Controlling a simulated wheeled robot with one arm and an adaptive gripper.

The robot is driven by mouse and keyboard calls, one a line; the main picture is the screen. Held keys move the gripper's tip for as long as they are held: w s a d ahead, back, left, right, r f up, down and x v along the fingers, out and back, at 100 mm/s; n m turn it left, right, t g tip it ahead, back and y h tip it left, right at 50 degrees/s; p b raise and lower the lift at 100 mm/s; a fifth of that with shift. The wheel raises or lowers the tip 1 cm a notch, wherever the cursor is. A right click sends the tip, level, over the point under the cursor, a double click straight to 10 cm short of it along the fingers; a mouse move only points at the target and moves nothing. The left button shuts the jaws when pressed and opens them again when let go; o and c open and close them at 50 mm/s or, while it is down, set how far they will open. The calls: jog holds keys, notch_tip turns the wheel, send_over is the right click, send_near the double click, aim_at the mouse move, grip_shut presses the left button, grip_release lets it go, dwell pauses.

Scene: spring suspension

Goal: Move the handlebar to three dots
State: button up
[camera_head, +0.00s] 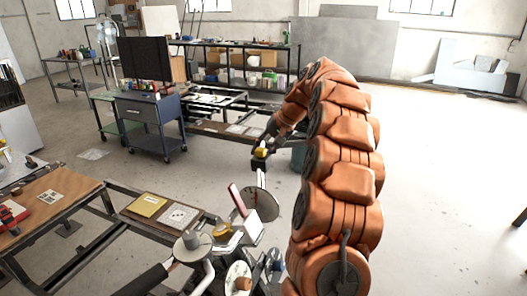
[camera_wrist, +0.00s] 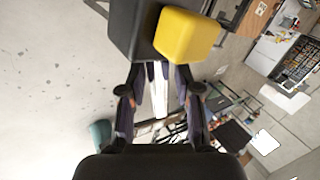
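A black bar with a rounded grip (camera_head: 140,281), which looks like the handlebar, reaches in at the lower left beside a silver bent tube. White discs and plates (camera_head: 238,276) stand right of it; no three-dot mark is readable.
A blue cart (camera_head: 150,122) with a monitor stands farther back. Shelves (camera_head: 240,72) line the back. Open floor (camera_head: 440,170) lies to the right.

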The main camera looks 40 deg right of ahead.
jog(key=shift+o, duration=1)
jog(key=shift+s, duration=0.1)
jog(key=v, duration=1.2)
